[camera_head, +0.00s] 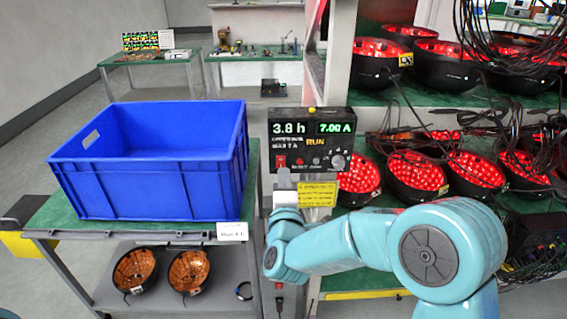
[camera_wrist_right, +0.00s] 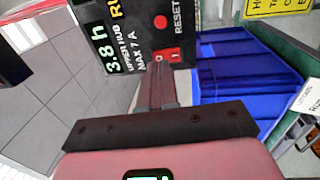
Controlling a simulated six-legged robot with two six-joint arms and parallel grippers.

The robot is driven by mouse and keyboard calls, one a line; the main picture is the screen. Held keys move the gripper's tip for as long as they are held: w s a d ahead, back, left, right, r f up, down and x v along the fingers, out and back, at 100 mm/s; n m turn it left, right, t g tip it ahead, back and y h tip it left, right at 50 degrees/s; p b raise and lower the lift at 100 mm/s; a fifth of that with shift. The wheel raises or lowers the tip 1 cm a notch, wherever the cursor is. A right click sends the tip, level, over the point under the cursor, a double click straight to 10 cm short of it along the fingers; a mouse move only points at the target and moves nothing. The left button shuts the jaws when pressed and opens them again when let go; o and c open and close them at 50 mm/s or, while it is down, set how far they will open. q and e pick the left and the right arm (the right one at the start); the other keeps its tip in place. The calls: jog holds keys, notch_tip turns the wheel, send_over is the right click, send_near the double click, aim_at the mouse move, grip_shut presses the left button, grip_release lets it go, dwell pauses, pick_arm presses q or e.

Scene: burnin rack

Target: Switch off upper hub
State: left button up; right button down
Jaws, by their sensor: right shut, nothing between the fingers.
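The upper hub (camera_head: 310,128) is a black box on the rack post. Its displays read 3.8 h, 7.00 A and RUN. A red switch (camera_head: 281,161) sits at its lower left; in the right wrist view the switch (camera_wrist_right: 172,56) is at the fingertips. My right gripper (camera_head: 284,177) is just below the switch in the head view. In the right wrist view its fingers (camera_wrist_right: 161,68) are closed together with nothing between them. They reach the panel by the switch, but I cannot tell whether they touch it. My left gripper is not in view.
A blue crate (camera_head: 150,195) stands on a green-topped cart left of the hub. Rack shelves at right hold several black bowls with red lights (camera_head: 415,178) and loose cables. A yellow label (camera_head: 317,194) hangs below the hub. A red RESET button (camera_wrist_right: 160,22) is near the switch.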

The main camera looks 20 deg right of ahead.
aim_at(283, 159)
jog(key=p+x, duration=0.1)
jog(key=x, duration=0.2)
jog(key=shift+r, duration=0.15)
jog(key=shift+w, duration=0.3)
jog(key=shift+s, duration=0.1)
